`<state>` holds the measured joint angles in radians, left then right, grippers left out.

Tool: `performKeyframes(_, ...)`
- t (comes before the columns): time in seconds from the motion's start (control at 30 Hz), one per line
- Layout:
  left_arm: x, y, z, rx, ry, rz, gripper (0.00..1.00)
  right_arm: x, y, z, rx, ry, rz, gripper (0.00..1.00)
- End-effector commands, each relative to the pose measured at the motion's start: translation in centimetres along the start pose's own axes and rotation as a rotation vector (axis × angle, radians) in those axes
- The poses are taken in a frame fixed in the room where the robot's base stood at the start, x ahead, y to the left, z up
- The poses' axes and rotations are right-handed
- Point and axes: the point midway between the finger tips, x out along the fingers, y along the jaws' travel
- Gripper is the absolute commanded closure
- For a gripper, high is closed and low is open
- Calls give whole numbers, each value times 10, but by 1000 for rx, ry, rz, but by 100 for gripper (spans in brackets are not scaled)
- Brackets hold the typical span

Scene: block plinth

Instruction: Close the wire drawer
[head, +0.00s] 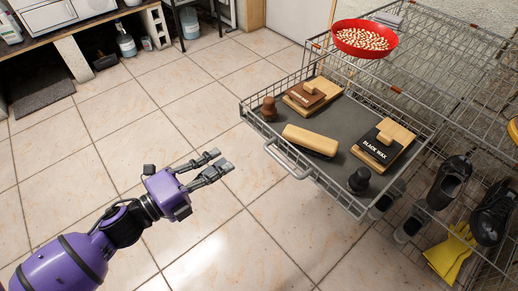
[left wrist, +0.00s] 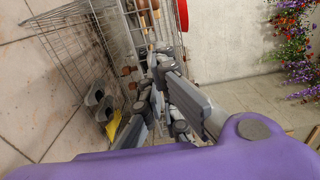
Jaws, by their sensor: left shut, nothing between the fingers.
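The wire drawer (head: 325,181) is pulled out from the wire rack (head: 455,75) in the head view. Its metal handle (head: 284,161) sticks out from the front, facing my left gripper. The drawer carries a brown wax box (head: 303,97), a black wax box (head: 376,153), a wooden brush (head: 311,139) and two small knobbed brushes. My left gripper (head: 224,168) is shut and empty, over the floor to the left of the handle and apart from it. In the left wrist view the fingers (left wrist: 158,72) partly hide the drawer. My right gripper is out of view.
A red bowl (head: 364,42) of pale pieces stands on the rack top behind the drawer. Dark shoes (head: 449,181) and yellow gloves (head: 450,254) are in the rack's lower part. A bench (head: 62,37) stands at the far left. The tiled floor left of the drawer is clear.

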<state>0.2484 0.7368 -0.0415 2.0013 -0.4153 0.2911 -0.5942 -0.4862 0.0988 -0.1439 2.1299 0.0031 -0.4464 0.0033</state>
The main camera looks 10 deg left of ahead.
Motion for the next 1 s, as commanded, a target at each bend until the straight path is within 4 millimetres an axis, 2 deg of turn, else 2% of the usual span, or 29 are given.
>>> performKeyframes(0.17, 22, -2, 0, 5, 4, -5, 100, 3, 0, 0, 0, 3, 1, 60)
performKeyframes(0.6, 111, 0, 0, 1, 2, -3, 100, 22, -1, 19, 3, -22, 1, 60)
performKeyframes(0.8, 133, 0, 0, 0, 0, -1, 100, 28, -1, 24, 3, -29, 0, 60)
performKeyframes(1.0, 138, -1, 0, -1, -1, 1, 100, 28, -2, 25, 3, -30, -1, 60)
